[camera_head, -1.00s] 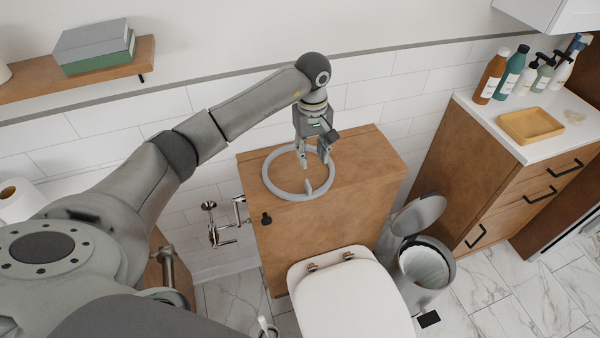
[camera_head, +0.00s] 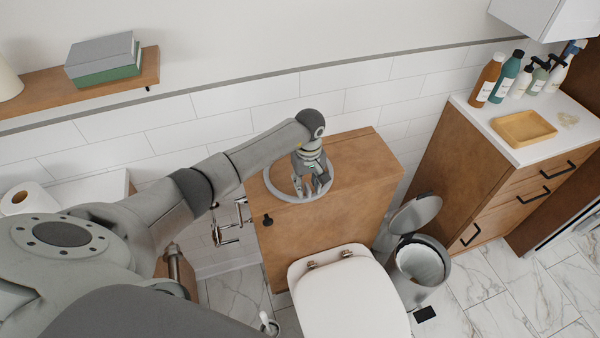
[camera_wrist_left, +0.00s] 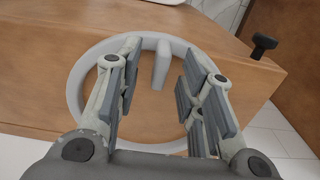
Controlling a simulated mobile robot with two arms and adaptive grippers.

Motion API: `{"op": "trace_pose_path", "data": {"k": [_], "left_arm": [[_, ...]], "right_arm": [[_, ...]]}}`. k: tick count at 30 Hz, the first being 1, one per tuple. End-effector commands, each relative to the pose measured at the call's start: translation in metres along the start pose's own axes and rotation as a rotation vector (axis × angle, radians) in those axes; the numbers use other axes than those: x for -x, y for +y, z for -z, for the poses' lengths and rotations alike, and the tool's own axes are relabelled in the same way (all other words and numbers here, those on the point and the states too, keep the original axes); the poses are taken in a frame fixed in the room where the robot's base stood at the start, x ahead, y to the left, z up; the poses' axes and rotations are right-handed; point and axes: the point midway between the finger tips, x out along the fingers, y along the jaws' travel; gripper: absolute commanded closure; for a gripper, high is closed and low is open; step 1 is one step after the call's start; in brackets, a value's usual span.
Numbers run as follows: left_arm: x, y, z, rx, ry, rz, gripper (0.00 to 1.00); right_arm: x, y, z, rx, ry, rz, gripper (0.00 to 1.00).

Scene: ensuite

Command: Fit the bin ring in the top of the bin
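The bin ring (camera_head: 271,189) is a light grey hoop lying flat on top of the wooden cabinet behind the toilet. It has a small upright tab (camera_wrist_left: 161,64), clear in the left wrist view. My left gripper (camera_head: 312,188) points down over the ring; in the wrist view its fingers (camera_wrist_left: 160,95) are spread apart, with the tab between them and a gap on each side. The bin (camera_head: 418,275) stands on the floor right of the toilet, its lid (camera_head: 414,213) raised and a pale liner inside. My right gripper is not in view.
The wooden cabinet (camera_head: 340,215) carries the ring. The toilet (camera_head: 350,290) is in front of it. A vanity (camera_head: 440,165) with bottles and a yellow tray (camera_head: 524,129) stands at right. A metal paper holder (camera_head: 226,235) is left of the cabinet. Marble floor is clear at lower right.

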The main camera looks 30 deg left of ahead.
Motion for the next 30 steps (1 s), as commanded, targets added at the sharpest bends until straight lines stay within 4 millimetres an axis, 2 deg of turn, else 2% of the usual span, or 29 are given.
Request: {"op": "trace_pose_path", "data": {"k": [6,14,30], "left_arm": [[-0.0007,0.0002,0.0001,0.0,0.0,-0.001,0.66],[-0.0005,0.0002,0.0001,0.0,0.0,-0.001,0.99],[0.0055,0.0009,0.001,-0.002,0.003,-0.004,1.0]], "right_arm": [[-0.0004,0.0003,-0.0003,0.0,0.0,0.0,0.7],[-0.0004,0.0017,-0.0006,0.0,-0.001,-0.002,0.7],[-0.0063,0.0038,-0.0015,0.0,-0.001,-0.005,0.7]]}}
